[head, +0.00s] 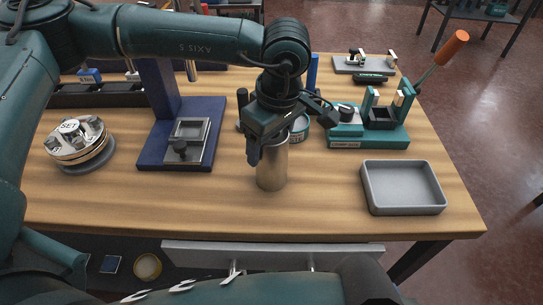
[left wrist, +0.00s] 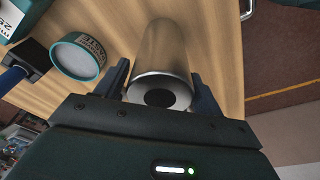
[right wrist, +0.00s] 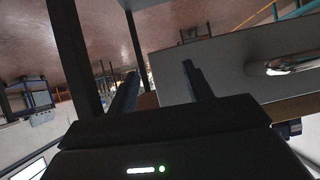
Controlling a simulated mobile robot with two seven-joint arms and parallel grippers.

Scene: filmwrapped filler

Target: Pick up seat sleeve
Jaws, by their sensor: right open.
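The seat sleeve, a plain metal cylinder (head: 272,172), stands upright on the wooden table near the middle. It also shows in the left wrist view (left wrist: 163,50), with a dark bore in its end. My left gripper (head: 268,150) is over the sleeve from above, with one finger on each side of it in the left wrist view (left wrist: 161,85). I cannot tell whether the fingers press on it. My right gripper (right wrist: 163,80) is open and empty, and it faces away toward the floor and the table's side.
A grey tray (head: 402,208) lies right of the sleeve. A teal fixture (head: 370,138) with an orange-handled lever stands behind the tray. A round tin (left wrist: 78,57) is close behind the sleeve. A blue press (head: 185,145) and a metal chuck (head: 77,142) stand left.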

